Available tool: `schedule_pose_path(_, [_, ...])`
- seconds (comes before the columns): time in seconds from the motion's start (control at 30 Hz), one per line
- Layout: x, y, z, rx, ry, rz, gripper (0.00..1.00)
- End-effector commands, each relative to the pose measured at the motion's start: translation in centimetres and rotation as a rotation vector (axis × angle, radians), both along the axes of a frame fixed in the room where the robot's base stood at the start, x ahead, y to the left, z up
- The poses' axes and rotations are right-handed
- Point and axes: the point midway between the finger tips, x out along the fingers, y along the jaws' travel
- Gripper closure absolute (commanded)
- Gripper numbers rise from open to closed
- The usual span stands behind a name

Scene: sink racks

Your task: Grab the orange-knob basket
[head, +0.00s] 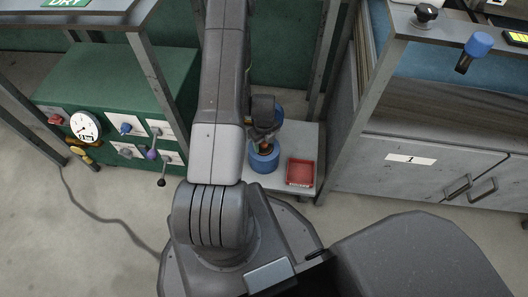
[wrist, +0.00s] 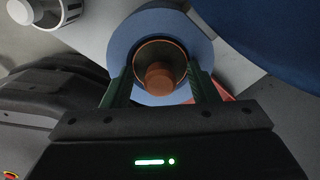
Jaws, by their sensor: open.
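The orange-knob basket is a round blue basket (head: 264,162) on a small grey stand, and its orange knob (head: 265,147) shows just under my gripper (head: 264,138). In the wrist view the basket's blue rim (wrist: 150,24) surrounds a dark centre, and the round orange-brown knob (wrist: 159,77) sits in the middle. My gripper (wrist: 160,80) is open, with one green finger on each side of the knob. I cannot tell whether the fingers touch it. The basket's lower part is hidden in the wrist view.
A red tray (head: 301,172) lies right of the basket on the grey stand (head: 292,135). Another blue round thing (head: 279,112) is partly hidden behind my gripper. A green control box (head: 110,90) stands left, and a grey cabinet (head: 375,155) stands right.

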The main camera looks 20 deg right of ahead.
Motion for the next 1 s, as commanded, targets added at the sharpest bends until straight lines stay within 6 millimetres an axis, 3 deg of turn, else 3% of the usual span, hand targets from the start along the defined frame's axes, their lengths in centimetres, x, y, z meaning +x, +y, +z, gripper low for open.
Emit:
schedule_pose_path(0.13, [0.0, 0.0, 0.1, 0.0, 0.0, 0.0, 0.48])
schedule_pose_path(0.4, [0.0, 0.0, 0.1, 0.0, 0.0, 0.0, 1.0])
schedule_pose_path(0.73, [0.0, 0.0, 0.7, -0.001, -0.001, 0.0, 1.0])
schedule_pose_path(1.0, [0.1, -0.1, 5.7, -0.001, -0.003, 0.0, 1.0])
